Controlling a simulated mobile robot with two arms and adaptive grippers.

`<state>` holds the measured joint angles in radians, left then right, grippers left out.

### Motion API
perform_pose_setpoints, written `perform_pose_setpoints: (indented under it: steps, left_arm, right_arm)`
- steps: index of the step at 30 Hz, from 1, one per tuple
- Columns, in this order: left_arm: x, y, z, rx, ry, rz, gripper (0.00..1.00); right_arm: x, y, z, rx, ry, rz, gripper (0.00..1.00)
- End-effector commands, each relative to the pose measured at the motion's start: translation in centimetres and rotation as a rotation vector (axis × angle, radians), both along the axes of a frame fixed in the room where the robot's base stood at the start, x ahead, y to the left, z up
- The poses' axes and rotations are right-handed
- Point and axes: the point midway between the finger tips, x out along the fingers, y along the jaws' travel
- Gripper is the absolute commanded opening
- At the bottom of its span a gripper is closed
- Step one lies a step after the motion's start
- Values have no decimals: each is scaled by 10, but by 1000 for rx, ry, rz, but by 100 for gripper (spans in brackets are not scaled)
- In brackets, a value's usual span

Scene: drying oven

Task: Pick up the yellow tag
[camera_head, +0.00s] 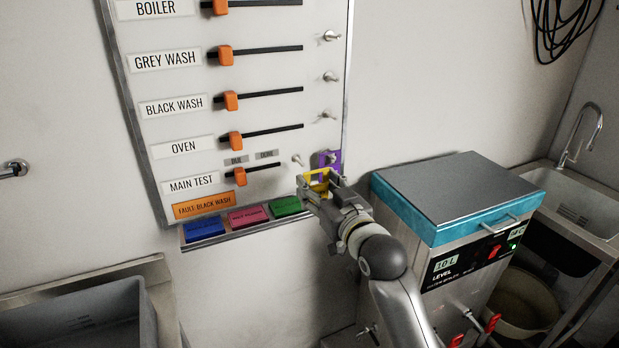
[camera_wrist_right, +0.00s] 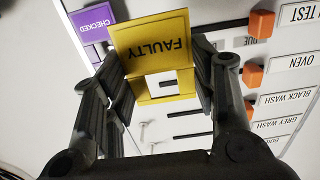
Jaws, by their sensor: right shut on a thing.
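The yellow tag (camera_wrist_right: 153,42) reads "FAULTY" upside down in the right wrist view and has a square cut-out below the word. My right gripper (camera_wrist_right: 155,85) is shut on the yellow tag, with a finger at each side of it. In the head view the yellow tag (camera_head: 319,180) shows small between the fingers of my right gripper (camera_head: 321,186), in front of the lower right of the wall board. My left gripper is not in view.
The board (camera_head: 270,80) has orange sliders and several pegs. A purple "CHECKED" tag (camera_head: 333,158) hangs close beside my right gripper. Blue, pink and green tags (camera_head: 286,206) sit along the bottom ledge. A teal-edged machine (camera_head: 455,190) stands right of my arm.

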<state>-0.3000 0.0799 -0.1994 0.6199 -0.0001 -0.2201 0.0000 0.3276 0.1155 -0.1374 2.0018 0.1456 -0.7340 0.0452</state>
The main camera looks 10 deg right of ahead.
Motion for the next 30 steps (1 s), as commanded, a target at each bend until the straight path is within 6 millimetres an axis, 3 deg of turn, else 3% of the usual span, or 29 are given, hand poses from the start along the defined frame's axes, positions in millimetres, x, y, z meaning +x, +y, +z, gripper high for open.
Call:
perform_pose_setpoints:
  steps: [6,15,30]
  left_arm:
    - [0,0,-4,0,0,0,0]
    - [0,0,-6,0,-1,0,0]
    - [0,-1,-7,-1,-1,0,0]
  right_arm:
    - [-41,-8,-1,-1,0,0,43]
    - [-78,-16,-1,-1,1,-1,43]
    - [-89,-17,0,0,0,0,43]
